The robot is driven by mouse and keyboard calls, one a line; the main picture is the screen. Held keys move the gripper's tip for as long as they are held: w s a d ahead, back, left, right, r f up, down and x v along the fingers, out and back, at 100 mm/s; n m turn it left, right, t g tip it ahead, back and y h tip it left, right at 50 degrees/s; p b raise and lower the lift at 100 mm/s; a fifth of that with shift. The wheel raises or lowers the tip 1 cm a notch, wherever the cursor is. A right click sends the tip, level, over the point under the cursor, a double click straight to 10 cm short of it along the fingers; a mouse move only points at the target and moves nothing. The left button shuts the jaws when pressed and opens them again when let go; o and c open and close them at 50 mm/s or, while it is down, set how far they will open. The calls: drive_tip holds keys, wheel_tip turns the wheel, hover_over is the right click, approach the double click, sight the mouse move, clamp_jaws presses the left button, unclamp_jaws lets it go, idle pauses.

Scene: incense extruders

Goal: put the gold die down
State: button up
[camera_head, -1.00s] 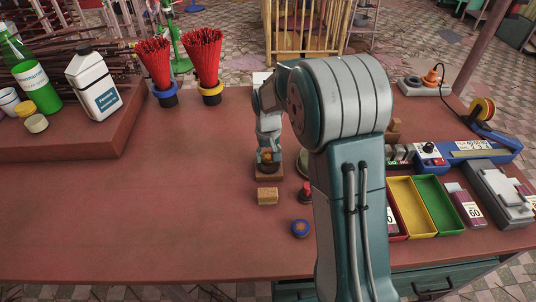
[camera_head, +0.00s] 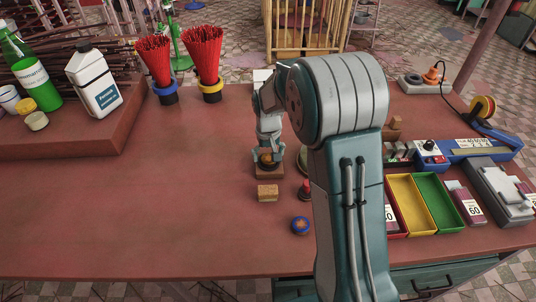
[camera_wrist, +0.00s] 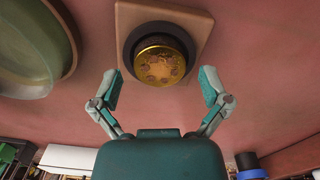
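The gold die (camera_wrist: 159,64) sits in a dark round ring (camera_wrist: 131,45) on a square wooden base (camera_wrist: 195,22). It also shows small in the head view (camera_head: 266,158), on its wooden base (camera_head: 268,174). My gripper (camera_wrist: 160,88) is open in the wrist view. Its two fingers are spread on either side, apart from the die, with bare gaps between. In the head view my gripper (camera_head: 269,154) is just over the base and partly hides the die.
Yellow (camera_head: 410,203) and green (camera_head: 437,203) trays are at right. The table's left middle is clear.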

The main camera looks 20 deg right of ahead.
sight(268, 157)
drive_tip(key=shift+r, duration=0.1)
wheel_tip(268, 157, up, 12)
drive_tip(key=r, duration=0.1)
drive_tip(key=s+r+t, duration=0.3)
drive_tip(key=s+r, duration=0.6)
drive_tip(key=s, duration=0.4)
drive_tip(key=s+f+t, duration=0.1)
drive_tip(key=s+t, duration=0.1)
drive_tip(key=s, duration=1.2)
drive_tip(key=shift+s+f+t, duration=0.2)
drive_tip(key=shift+f+t, duration=0.05)
drive_tip(key=shift+t, duration=0.05)
drive_tip(key=shift+d, duration=0.1)
